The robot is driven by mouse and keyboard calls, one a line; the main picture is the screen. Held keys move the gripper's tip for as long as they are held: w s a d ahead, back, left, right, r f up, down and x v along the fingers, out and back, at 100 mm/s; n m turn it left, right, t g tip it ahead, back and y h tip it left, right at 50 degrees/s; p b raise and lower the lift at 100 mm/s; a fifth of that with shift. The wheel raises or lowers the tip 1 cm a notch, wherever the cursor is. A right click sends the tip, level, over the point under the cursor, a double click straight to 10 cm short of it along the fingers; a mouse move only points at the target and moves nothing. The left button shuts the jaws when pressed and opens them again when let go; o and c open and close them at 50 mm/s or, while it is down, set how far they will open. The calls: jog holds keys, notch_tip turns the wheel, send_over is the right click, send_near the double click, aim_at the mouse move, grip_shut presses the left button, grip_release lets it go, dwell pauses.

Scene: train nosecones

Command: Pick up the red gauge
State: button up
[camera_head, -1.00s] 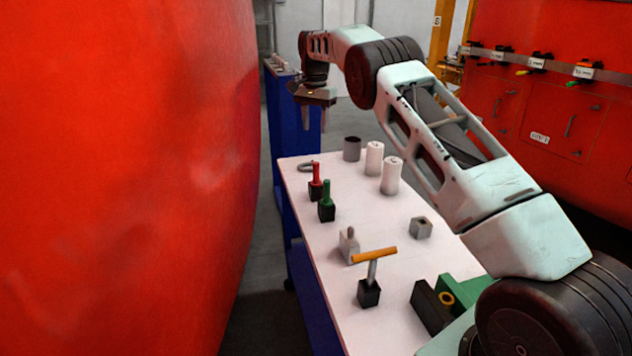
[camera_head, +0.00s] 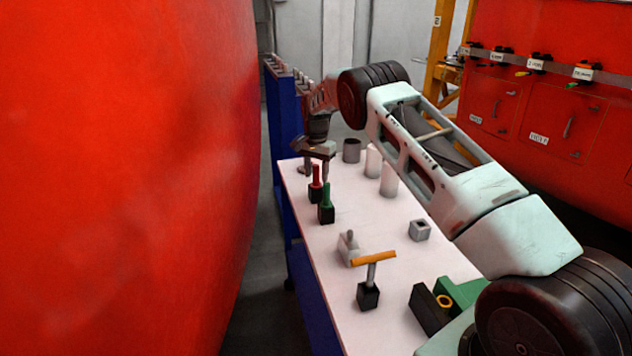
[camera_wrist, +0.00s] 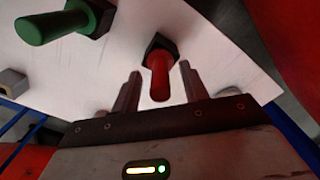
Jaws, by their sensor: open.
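The red gauge (camera_head: 316,183) stands upright in its dark block on the white table, near the table's far left edge. In the wrist view the red gauge (camera_wrist: 160,72) shows between my gripper's two fingers, with its dark base beyond. My gripper (camera_head: 316,172) is low over the table's far end, at the gauge. It is open, with a finger on each side of the red handle (camera_wrist: 160,88) and gaps visible. Whether a finger touches it cannot be told.
A green gauge (camera_head: 326,205) stands close beside the red one; it also shows in the wrist view (camera_wrist: 55,24). Grey and white cylinders (camera_head: 373,162) stand behind to the right. A T-handled tool (camera_head: 372,270) and small grey blocks (camera_head: 420,230) are nearer. A red curved wall (camera_head: 120,180) fills the left.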

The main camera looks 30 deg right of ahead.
jog(key=shift+f, duration=0.85)
grip_shut()
